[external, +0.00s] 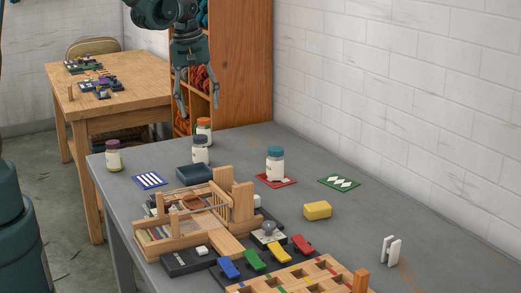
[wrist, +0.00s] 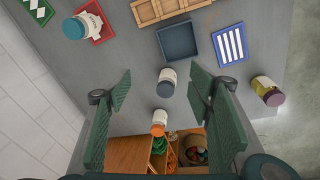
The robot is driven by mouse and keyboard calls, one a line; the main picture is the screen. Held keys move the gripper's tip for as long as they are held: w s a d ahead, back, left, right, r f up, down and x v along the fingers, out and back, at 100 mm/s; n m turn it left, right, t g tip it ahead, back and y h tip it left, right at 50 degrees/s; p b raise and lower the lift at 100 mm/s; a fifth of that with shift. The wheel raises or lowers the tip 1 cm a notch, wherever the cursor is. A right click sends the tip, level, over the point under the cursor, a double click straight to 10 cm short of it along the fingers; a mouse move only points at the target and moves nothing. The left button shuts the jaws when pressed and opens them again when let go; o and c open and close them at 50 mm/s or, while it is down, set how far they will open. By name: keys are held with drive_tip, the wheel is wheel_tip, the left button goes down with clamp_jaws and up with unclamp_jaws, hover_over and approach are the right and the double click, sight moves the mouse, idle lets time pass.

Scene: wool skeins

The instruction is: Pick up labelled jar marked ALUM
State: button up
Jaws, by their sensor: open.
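Several labelled jars stand on the grey table, with lettering too small to read, so I cannot tell which says ALUM. One has a dark grey lid (external: 200,152), one an orange lid (external: 204,131), one a purple lid (external: 113,157), and one a teal lid (external: 275,165) on a red card. My gripper (external: 200,110) is open and empty, pointing down above the far end of the table. In the wrist view, the grey-lidded jar (wrist: 167,82) and orange-lidded jar (wrist: 159,122) appear between the spread fingers; the purple-lidded jar (wrist: 266,88) is right, the teal-lidded jar (wrist: 76,28) upper left.
A dark blue tray (external: 196,184) and a striped card (external: 150,181) lie nearer than the grey-lidded jar. A wooden loom (external: 153,244), a yellow block (external: 317,210) and a green card (external: 339,183) are nearby. A wooden shelf (external: 246,60) stands behind the table.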

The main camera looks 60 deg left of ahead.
sight(201, 154)
drive_tip(key=w+a+f+n, duration=0.1)
drive_tip(key=a+f, duration=0.2)
drive_tip(key=f, duration=0.1)
drive_tip(key=w+a+f+n+g, duration=0.1)
drive_tip(key=a+f+n, duration=0.1)
drive_tip(key=a+f, duration=0.2)
drive_tip(key=w+a+f+n, duration=0.2)
drive_tip(key=a+f, duration=0.1)
drive_tip(key=f, duration=0.2)
drive_tip(key=shift+a+f+g+h, duration=0.15)
drive_tip(key=shift+f+g+h, duration=0.15)
drive_tip(key=shift+g, duration=0.1)
drive_tip(key=shift+f, duration=1.2)
drive_tip(key=shift+f+b, duration=0.15)
drive_tip(key=shift+b, duration=0.15)
drive_tip(key=shift+f+b, duration=0.4)
drive_tip(key=shift+f, duration=2.1)
drive_tip(key=c, duration=1.1)
